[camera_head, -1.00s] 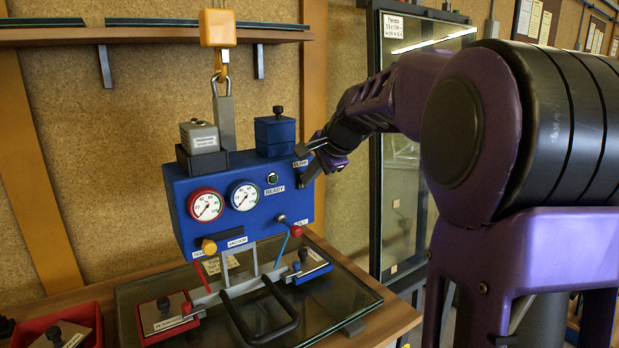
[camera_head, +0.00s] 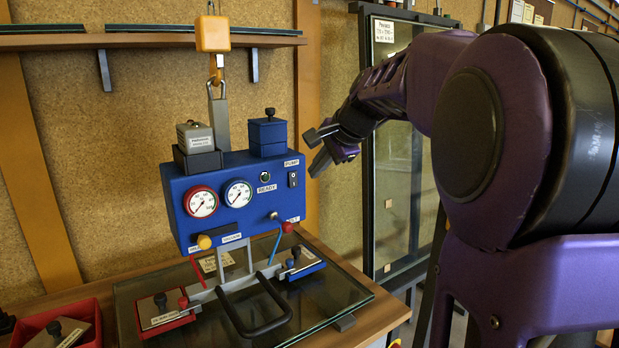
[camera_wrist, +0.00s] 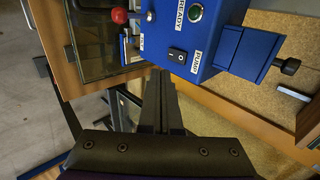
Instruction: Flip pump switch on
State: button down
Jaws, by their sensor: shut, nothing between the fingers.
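The pump switch (camera_head: 293,179) is a small black rocker on the right end of the blue control box (camera_head: 240,215), under a PUMP label. It also shows in the wrist view (camera_wrist: 178,54), with white I and O marks; I cannot tell which side is pressed in. My gripper (camera_head: 317,170) is shut and empty, just right of the box and apart from the switch. In the wrist view its dark fingers (camera_wrist: 161,78) point at the box's edge beside the switch. The READY indicator (camera_head: 265,176) looks dark green, left of the switch.
Two gauges, a yellow knob (camera_head: 205,242) and a red-tipped lever (camera_head: 287,227) sit on the box. Below are a black handle (camera_head: 258,335) and a glass pane (camera_head: 345,290) on the table. A tall framed glass (camera_head: 395,190) stands behind my arm.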

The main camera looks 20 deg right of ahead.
jog(key=v, duration=0.6)
jog(key=shift+w, duration=0.1)
